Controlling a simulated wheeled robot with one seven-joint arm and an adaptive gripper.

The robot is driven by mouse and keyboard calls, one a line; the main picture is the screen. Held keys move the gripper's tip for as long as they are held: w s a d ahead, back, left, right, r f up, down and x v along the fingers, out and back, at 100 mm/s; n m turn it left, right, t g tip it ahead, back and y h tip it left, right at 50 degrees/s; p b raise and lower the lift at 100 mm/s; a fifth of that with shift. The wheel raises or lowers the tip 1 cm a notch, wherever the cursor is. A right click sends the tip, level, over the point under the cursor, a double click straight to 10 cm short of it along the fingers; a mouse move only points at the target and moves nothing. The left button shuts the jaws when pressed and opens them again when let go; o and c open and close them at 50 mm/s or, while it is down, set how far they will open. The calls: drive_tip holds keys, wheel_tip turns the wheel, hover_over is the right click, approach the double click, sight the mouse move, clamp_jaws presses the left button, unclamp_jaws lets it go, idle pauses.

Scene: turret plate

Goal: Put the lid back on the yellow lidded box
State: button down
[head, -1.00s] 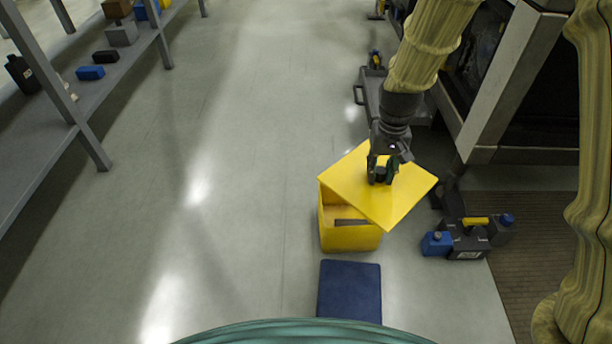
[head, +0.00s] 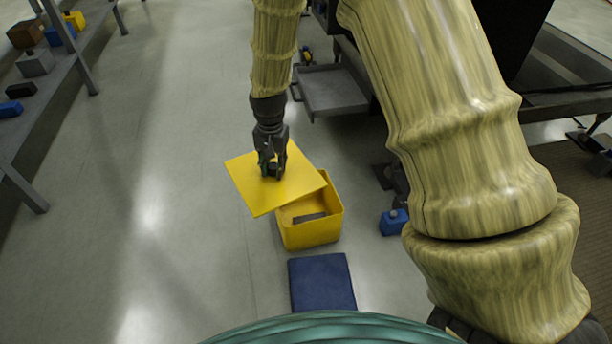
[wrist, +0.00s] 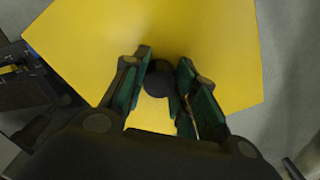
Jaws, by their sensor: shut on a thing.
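The yellow lid (head: 300,185) is a flat square plate with a dark round knob (wrist: 158,78) in its middle. My gripper (head: 272,172) is shut on the knob and holds the lid. In the head view the lid is turned relative to the yellow box (head: 312,235) and covers only its far left part. The box stands open on the floor, with a dark flat thing (head: 309,217) inside. I cannot tell how high the lid is above the rim. In the wrist view the lid (wrist: 215,50) fills the middle and hides the box.
A dark blue flat panel (head: 321,283) lies on the floor just in front of the box. A blue container (head: 394,222) stands to its right, partly behind my arm. A grey tray (head: 333,91) sticks out behind. Shelves (head: 60,88) stand at left. The floor left of the box is clear.

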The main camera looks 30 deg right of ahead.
drive_tip(key=d+f+m, duration=0.2)
drive_tip(key=w+d+f+m, duration=0.1)
drive_tip(key=d+f+m, duration=0.1)
drive_tip(key=m, duration=0.1)
drive_tip(key=w+d+f+m, duration=0.1)
drive_tip(key=f+m, duration=0.1)
drive_tip(key=f, duration=0.1)
drive_tip(key=shift+w+d+m, duration=0.25)
drive_tip(key=shift+d+m, duration=0.15)
drive_tip(key=d+f+m+b, duration=0.2)
drive_tip(key=d+f+m, duration=0.1)
drive_tip(key=f, duration=0.3)
drive_tip(key=d+f+m+b, duration=0.2)
drive_tip(key=d+f+m, duration=0.1)
drive_tip(key=f, duration=0.4)
drive_tip(key=shift+w+d+m+b, duration=0.15)
drive_tip(key=shift+w+m+b, duration=0.25)
drive_tip(key=shift+w+m, duration=0.1)
drive_tip(key=shift+p, duration=1)
idle(0.8)
drive_tip(key=shift+f+p, duration=0.2)
drive_tip(key=shift+p, duration=0.7)
idle(1.5)
drive_tip(key=c, duration=1.1)
unclamp_jaws()
